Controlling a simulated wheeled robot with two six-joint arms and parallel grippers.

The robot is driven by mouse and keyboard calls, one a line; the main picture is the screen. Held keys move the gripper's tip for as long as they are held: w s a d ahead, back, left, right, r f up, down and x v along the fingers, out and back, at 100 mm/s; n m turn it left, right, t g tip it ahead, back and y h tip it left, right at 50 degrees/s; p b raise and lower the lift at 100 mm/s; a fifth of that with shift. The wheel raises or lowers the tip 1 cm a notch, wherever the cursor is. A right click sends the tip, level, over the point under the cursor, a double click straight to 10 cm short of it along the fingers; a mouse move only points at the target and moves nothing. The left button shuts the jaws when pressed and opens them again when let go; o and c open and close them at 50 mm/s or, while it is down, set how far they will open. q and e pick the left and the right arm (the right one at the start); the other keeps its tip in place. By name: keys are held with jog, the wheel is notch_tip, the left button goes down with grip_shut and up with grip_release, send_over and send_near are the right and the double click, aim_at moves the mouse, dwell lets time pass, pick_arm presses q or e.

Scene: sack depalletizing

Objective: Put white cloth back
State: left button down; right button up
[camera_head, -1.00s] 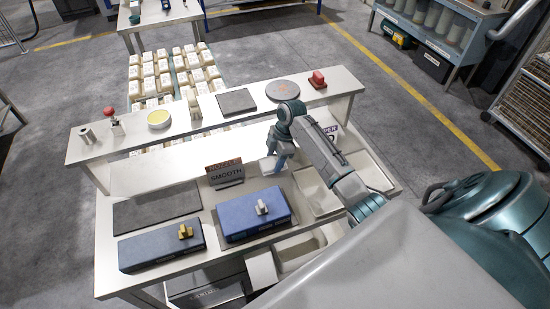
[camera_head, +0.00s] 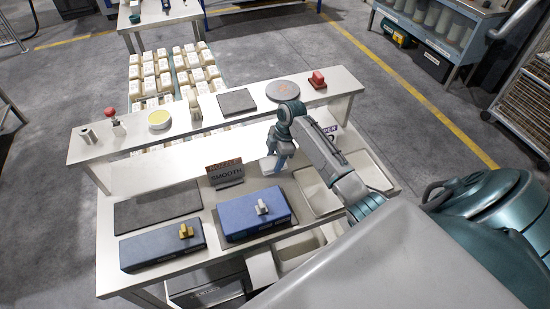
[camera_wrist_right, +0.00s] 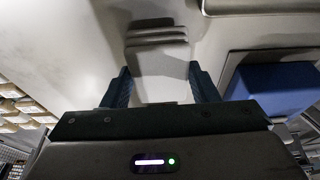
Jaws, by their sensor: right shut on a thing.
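The white cloth (camera_wrist_right: 160,85) is a folded pale piece between the two dark fingers of my right gripper (camera_wrist_right: 163,88) in the right wrist view. The gripper is shut on it. In the head view my right gripper (camera_head: 273,164) is low over the white bench (camera_head: 150,176), just right of the "SMOOTH" sign and behind the blue box. The cloth is small and hard to make out there. I cannot tell whether it touches the bench. My left gripper is not in view.
A blue box (camera_head: 245,222) with a white piece and a dark blue box (camera_head: 150,250) with a yellow piece stand in front. The sign (camera_head: 225,174) is close to the gripper. Pale trays (camera_head: 318,195) lie right. A raised shelf (camera_head: 345,85) with small items runs behind.

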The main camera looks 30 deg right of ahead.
jog(key=shift+f, duration=0.3)
dwell(0.4)
jog(key=shift+f, duration=0.25)
jog(key=o, duration=0.9)
jog(key=shift+o, duration=0.2)
jog(key=b+v, duration=0.3)
jog(key=v, duration=0.7)
jog(key=shift+r+b, duration=0.1)
jog(key=shift+b, duration=0.25)
jog(key=shift+r, duration=0.3)
jog(key=shift+f, duration=0.1)
